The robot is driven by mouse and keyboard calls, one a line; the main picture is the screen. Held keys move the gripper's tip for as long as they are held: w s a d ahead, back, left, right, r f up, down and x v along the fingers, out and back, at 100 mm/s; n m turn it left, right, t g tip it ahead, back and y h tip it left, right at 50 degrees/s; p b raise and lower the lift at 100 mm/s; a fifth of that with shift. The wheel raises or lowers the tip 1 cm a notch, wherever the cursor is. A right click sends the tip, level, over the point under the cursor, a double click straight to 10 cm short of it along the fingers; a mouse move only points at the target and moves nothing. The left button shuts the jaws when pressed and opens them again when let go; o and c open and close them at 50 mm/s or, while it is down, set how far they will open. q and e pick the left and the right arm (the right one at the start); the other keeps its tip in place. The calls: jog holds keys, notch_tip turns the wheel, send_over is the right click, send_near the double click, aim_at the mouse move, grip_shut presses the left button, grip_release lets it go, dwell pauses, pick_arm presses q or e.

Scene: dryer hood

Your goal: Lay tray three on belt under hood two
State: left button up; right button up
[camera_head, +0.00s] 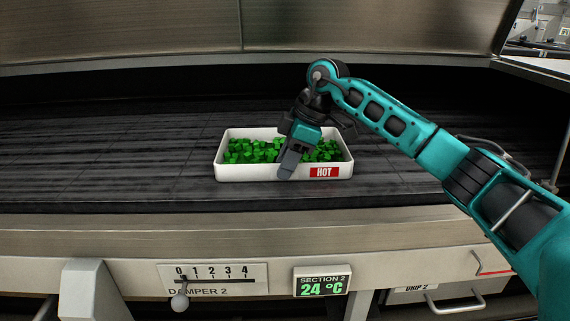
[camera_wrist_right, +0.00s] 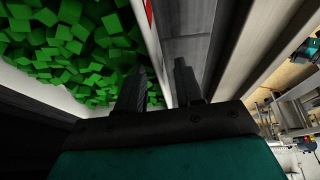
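The white tray (camera_head: 240,171) sits on the dark belt (camera_head: 110,150), level, full of green cubes. It carries a red HOT label on its front wall. My right gripper (camera_head: 287,167) is at the middle of that front wall and points down. In the right wrist view, the fingers (camera_wrist_right: 158,85) are apart, with the tray's wall (camera_wrist_right: 151,50) running between them. One finger is over the cubes and the other is outside the tray. Whether they press on the wall cannot be told. My left gripper is not in view.
The steel hood (camera_head: 130,35) spans the top, above the belt. The front ledge carries a SECTION 2 display (camera_head: 322,281) reading 24 °C and a DAMPER 2 lever (camera_head: 180,300). A drawer handle (camera_head: 455,304) is at lower right. The belt is clear left of the tray.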

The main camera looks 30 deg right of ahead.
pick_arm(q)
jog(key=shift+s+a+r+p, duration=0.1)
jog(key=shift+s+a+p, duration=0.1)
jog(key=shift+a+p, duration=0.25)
pick_arm(e)
jog(key=v, duration=1.1)
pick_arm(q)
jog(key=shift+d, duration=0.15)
